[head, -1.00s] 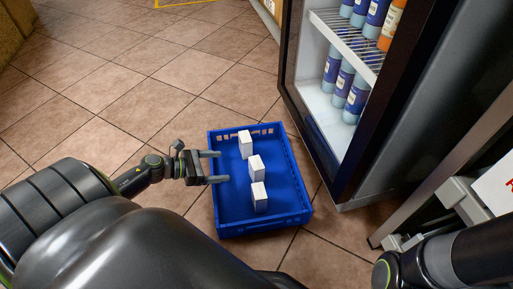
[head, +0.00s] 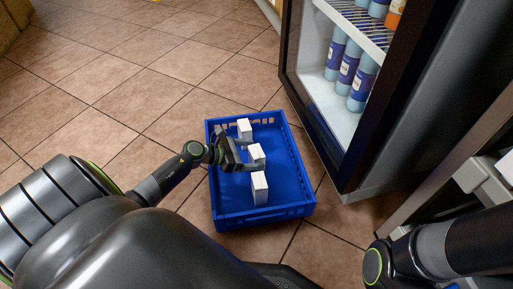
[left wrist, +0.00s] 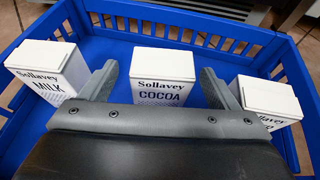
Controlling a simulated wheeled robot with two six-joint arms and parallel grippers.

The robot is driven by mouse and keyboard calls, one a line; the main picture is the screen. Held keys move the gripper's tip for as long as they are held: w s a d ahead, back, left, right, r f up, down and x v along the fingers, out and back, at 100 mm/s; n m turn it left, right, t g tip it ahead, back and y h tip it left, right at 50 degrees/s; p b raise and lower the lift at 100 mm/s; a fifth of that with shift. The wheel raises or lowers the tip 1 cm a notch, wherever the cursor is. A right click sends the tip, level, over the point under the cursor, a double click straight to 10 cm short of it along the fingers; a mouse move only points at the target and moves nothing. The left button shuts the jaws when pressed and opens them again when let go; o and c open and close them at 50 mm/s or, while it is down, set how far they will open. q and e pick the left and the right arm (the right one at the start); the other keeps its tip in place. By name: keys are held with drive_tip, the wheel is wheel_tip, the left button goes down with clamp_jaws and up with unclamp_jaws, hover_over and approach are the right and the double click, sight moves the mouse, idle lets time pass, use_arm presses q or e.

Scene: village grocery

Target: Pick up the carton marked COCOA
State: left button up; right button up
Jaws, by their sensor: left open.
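The white carton marked COCOA (left wrist: 162,78) stands upright in a blue crate (left wrist: 195,38), in the middle of the left wrist view. It is the middle carton (head: 257,152) of three in the head view. My left gripper (head: 243,154) is open inside the crate, with one finger on each side of the COCOA carton. A gap shows between each finger and the carton; I cannot tell any contact. The carton's lower part is hidden behind the gripper body in the left wrist view. My right gripper is not in view; only part of the right arm shows.
An open-looking fridge (head: 335,105) with bottles stands right of the crate. The tiled floor to the left is clear.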

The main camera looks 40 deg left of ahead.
sight(261, 154)
use_arm(q)
drive_tip(key=b+x, duration=0.2)
drive_tip(key=x, duration=0.1)
drive_tip(key=shift+d+f, duration=0.2)
drive_tip(key=shift+f, duration=0.1)
drive_tip(key=shift+w+d, duration=0.2)
drive_tip(key=shift+w, duration=0.1)
drive_tip(key=c, duration=1.2)
drive_tip(key=shift+r, duration=0.1)
